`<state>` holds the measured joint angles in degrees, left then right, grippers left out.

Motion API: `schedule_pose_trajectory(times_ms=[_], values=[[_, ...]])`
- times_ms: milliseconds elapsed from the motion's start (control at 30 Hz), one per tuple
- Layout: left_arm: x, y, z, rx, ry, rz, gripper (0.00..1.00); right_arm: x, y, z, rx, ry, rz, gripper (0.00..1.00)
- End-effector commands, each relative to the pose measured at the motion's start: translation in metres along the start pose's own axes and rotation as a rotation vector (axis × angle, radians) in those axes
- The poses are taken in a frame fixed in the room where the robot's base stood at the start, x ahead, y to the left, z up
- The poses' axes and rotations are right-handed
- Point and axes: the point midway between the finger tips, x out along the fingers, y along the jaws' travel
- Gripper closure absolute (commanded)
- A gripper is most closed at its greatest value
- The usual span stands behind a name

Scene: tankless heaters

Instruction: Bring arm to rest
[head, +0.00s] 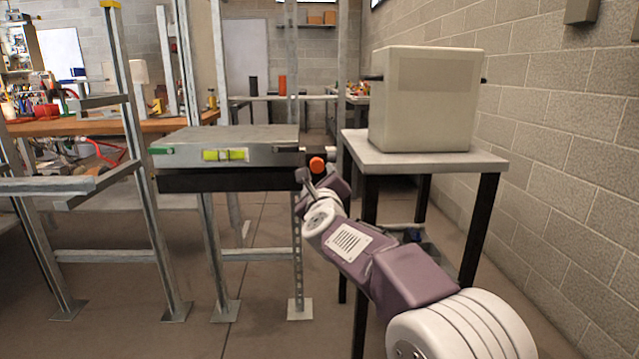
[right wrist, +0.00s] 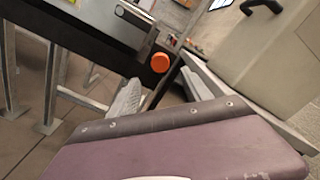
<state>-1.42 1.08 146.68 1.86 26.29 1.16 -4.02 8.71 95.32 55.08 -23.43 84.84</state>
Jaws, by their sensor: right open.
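My right arm reaches in from the lower right of the head view. My right gripper (head: 308,180) is open and empty, just below an orange knob (head: 317,164). In the right wrist view the orange knob (right wrist: 160,63) lies beyond the purple housing of my gripper. A gap seems to lie between the knob and my gripper, but its size is hard to tell. The knob is at the right end of a flat grey metal unit (head: 262,136) on a dark support. My left gripper is not in view.
A large beige box (head: 424,100) stands on a small table (head: 484,162) close to the right of my arm. Metal rack posts (head: 150,215) stand at the left. A wooden workbench (head: 60,127) with clutter is behind. A block wall (head: 570,150) bounds the right side.

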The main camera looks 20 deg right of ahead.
Motion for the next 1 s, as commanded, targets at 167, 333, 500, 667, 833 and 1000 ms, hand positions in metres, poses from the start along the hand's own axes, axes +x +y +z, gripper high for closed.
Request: schedule_pose_trajectory(times_ms=[167, 333, 500, 667, 833, 1000], values=[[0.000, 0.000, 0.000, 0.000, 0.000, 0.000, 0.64, -0.007, 0.000, 0.000, 0.000, 0.000, 0.000, 0.43], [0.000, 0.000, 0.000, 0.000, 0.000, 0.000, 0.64, -0.006, 0.000, 0.000, -0.001, 0.000, 0.000, 0.43], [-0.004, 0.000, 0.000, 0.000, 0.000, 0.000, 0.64, -0.006, -0.003, 0.002, 0.000, 0.000, -0.001, 0.43], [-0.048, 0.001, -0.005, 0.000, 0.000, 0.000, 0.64, -0.011, -0.035, 0.023, -0.014, 0.020, 0.002, 0.43], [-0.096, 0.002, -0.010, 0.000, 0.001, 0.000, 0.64, -0.052, 0.037, -0.026, -0.479, 0.073, 0.350, 0.43], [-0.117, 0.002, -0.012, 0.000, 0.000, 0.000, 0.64, -0.137, 0.115, -0.102, -1.058, -0.027, 0.807, 0.43]])
